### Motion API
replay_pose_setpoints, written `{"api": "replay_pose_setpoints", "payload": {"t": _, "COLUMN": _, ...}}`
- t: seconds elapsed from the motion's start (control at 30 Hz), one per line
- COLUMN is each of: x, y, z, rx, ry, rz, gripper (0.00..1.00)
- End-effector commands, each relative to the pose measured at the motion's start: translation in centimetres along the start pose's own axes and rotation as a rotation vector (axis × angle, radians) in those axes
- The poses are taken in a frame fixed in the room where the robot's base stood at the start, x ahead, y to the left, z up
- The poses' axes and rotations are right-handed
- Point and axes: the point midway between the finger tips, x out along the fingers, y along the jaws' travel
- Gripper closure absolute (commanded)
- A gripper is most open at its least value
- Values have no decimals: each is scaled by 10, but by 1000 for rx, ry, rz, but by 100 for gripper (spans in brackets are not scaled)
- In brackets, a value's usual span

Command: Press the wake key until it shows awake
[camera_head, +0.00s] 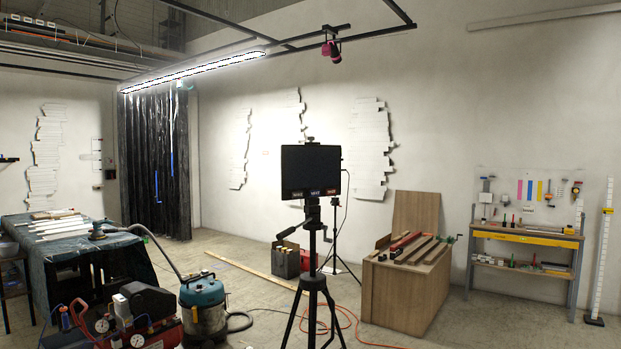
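A black screen panel (310,168) stands on a black tripod (313,285) near the middle of the view. Its face is dark and no lit text shows on it. Along its lower edge is a row of small labelled keys: a left key (297,194) with pale lettering, a blue middle key (314,192) and a reddish right key (333,190). The lettering is too small to read surely; the left one may say wake. My gripper is not in view.
A red compressor (150,300) and a teal vacuum (203,303) with a hose stand at the lower left, beside a draped table (70,245). A wooden crate (405,295) is right of the tripod. Orange cable (345,315) lies on the floor around the tripod. Floor at right is fairly clear.

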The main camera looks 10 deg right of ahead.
Motion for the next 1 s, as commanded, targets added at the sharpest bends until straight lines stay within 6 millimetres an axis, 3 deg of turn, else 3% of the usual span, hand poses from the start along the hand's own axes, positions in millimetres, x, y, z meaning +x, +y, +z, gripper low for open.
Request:
{"api": "replay_pose_setpoints", "payload": {"t": 0.3, "x": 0, "y": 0, "z": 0, "rx": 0, "ry": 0, "rz": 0, "gripper": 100}}
{"api": "replay_pose_setpoints", "payload": {"t": 1.0, "x": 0, "y": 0, "z": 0, "rx": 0, "ry": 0, "rz": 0, "gripper": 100}}
